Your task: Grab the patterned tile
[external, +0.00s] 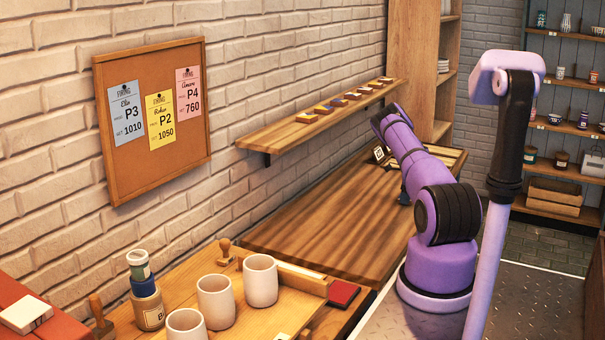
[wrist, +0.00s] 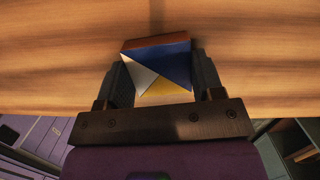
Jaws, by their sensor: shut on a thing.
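The patterned tile (wrist: 165,62) is in the wrist view, with blue, white and yellow triangles on its face and a reddish-brown edge at the far side. My gripper (wrist: 158,76) is shut on it, with one black finger against each side. The wooden table (wrist: 60,50) lies beyond the tile. In the external view my gripper (external: 404,195) is a small dark shape low over the wooden table (external: 335,225). I cannot make out the tile there, and I cannot tell whether it touches the table.
A small dark-framed item (external: 380,152) stands at the table's back, close to my arm. A wall shelf (external: 290,127) carries several small coloured blocks. A wooden tray (external: 210,268) with several white cups is in front. The table's middle is clear.

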